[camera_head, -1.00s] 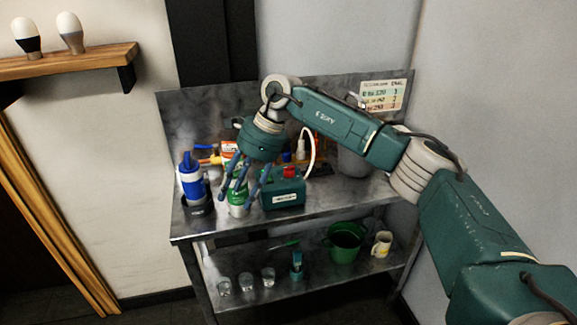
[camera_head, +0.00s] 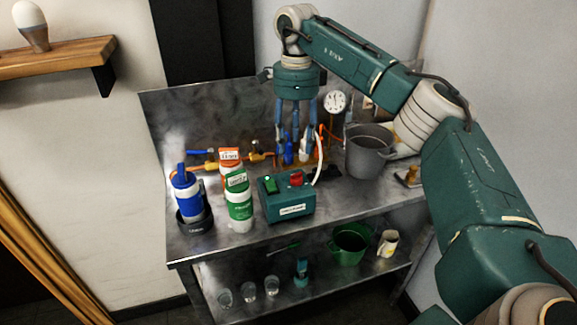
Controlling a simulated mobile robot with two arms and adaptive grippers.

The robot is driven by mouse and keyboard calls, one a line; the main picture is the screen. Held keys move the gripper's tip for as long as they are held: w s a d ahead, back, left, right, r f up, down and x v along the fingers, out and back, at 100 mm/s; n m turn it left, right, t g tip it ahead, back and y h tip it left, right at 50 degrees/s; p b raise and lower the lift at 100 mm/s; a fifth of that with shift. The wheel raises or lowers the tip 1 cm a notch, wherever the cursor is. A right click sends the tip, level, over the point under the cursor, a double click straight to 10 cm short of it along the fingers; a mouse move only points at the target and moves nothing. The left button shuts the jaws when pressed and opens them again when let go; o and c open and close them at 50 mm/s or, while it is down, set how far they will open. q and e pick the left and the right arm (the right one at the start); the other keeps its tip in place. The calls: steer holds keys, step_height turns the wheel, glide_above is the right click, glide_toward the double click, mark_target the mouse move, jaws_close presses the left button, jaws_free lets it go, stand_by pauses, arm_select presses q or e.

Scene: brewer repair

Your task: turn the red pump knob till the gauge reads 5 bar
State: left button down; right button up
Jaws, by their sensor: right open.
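The red pump knob (camera_head: 296,178) sits on top of the teal pump box (camera_head: 288,205), which has a white label on its front and a green switch (camera_head: 270,185) beside the knob. The round white gauge (camera_head: 336,102) stands at the back against the splashback; its needle reading is too small to tell. My right gripper (camera_head: 295,155) is open and points down, behind and above the pump box. Its fingers are in front of small bottles at the back and apart from the knob. My left gripper is not in view.
A grey bucket (camera_head: 368,155) stands at right. A white hose (camera_head: 321,150) curves by the box.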

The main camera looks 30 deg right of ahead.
mark_target(297, 173)
steer(key=f, duration=0.4)
steer(key=s+f+p, duration=0.1)
steer(key=f, duration=0.1)
steer(key=shift+s+f, duration=0.1)
steer(key=shift+f, duration=0.3)
step_height(297, 173, down, 2)
steer(key=shift+f, duration=0.2)
steer(key=shift+f+p, duration=0.3)
steer(key=shift+f, duration=0.1)
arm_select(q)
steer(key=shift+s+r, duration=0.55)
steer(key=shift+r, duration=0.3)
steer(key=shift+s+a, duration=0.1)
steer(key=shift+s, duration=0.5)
arm_select(e)
steer(key=c, duration=1.2)
